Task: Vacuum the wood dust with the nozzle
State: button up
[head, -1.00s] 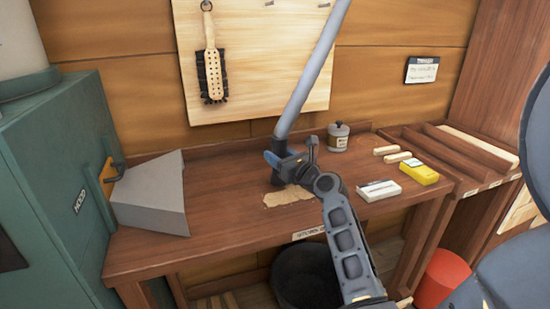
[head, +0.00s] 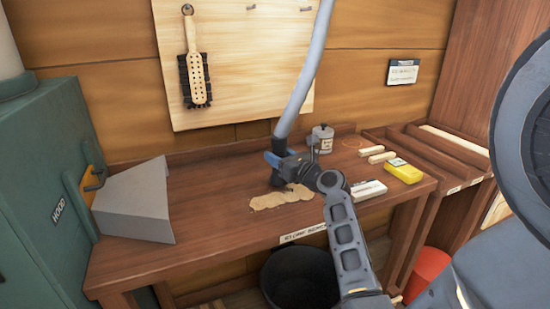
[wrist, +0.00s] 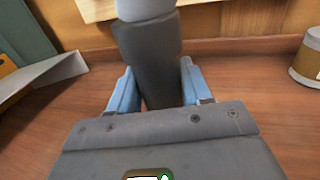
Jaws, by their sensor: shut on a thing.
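My gripper (head: 277,160) is shut on the dark nozzle (wrist: 150,55), with a blue finger on each side of it in the wrist view. The nozzle joins a grey hose (head: 305,75) that runs up out of the head view. The tan wood dust (head: 268,201) lies in a flat, uneven patch on the wooden bench (head: 215,225). The nozzle is at the back edge of the dust in the head view. My gripper and arm hide the nozzle's lower end and part of the patch, so I cannot tell whether it touches the bench.
A grey hood (head: 137,203) stands left on the bench beside a green cabinet (head: 45,190). A jar (head: 323,138), wooden blocks (head: 376,154), a white block (head: 369,190) and a yellow box (head: 404,171) stand right. A black bin (head: 300,278) is below.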

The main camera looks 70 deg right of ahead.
jog(key=s+d, duration=0.4)
jog(key=shift+s, duration=0.3)
dwell(0.7)
jog(key=shift+a, duration=0.1)
jog(key=s+a+p, duration=0.2)
jog(key=s+a, duration=0.2)
jog(key=a, duration=0.1)
jog(key=shift+s+p, duration=0.2)
jog(key=shift+p, duration=0.1)
dwell(1.1)
jog(key=shift+a, duration=0.1)
jog(key=w+a+p, duration=0.6)
jog(key=w+a, duration=0.4)
jog(key=w, duration=0.1)
jog(key=shift+w+p, duration=0.3)
jog(key=shift+w, duration=0.1)
dwell(2.2)
jog(key=shift+r, duration=0.1)
dwell(0.5)
